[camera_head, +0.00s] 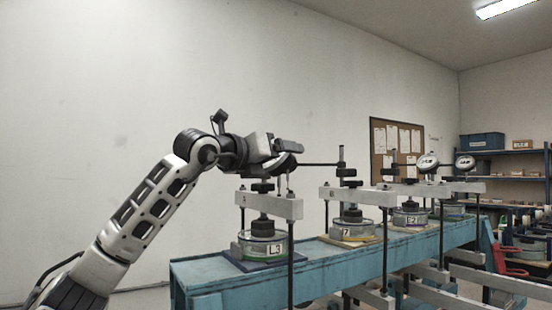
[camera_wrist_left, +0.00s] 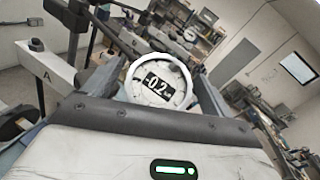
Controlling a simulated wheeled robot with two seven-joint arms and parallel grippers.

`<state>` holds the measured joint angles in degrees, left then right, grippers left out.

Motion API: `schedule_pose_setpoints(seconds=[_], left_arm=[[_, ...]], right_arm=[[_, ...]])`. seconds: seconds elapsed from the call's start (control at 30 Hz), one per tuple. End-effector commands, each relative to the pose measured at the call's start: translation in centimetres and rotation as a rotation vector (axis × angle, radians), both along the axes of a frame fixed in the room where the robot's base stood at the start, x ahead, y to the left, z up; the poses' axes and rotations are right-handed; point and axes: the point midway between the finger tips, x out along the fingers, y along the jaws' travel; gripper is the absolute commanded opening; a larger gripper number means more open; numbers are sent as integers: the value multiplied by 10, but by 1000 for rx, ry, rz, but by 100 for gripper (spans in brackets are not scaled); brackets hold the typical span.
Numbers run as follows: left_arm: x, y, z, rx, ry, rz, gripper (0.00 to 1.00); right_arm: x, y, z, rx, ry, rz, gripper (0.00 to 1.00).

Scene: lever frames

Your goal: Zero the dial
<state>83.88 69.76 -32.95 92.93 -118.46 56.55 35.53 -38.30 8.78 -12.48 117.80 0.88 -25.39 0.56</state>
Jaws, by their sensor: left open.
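The nearest dial (camera_head: 280,162) is on the rod of the frame marked A. In the head view it is mostly hidden by my left gripper (camera_head: 291,147). In the left wrist view the round dial (camera_wrist_left: 160,83) has a white rim and a dark display that seems to read -0.2. My left gripper is open, with its fingers on either side of the dial. I cannot tell if they touch it. My right gripper is not in view.
The frame marked A (camera_head: 270,205) stands over a round load cell labelled L3 (camera_head: 264,246) on the blue bench (camera_head: 215,270). Several similar frames with dials (camera_head: 428,163) stand along the bench to the right. Shelves (camera_head: 505,170) stand at the back right.

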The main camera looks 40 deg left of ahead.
Motion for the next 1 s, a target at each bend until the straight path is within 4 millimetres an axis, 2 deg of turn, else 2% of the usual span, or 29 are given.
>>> schedule_pose_setpoints(seconds=[0.17, 0.4, 0.6, 0.8, 1.0], left_arm=[[-27, 0, -2, 2, -3, 3, 85], [-86, -1, -1, 3, -4, 4, 85], [-128, -3, 1, 1, -2, 3, 85], [-151, -4, 3, 0, -2, 1, 85], [-156, -4, 4, 0, 0, 0, 85]], right_arm=[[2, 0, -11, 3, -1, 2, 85], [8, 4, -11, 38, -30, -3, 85], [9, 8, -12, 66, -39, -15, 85], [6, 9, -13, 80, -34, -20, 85], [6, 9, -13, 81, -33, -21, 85]])
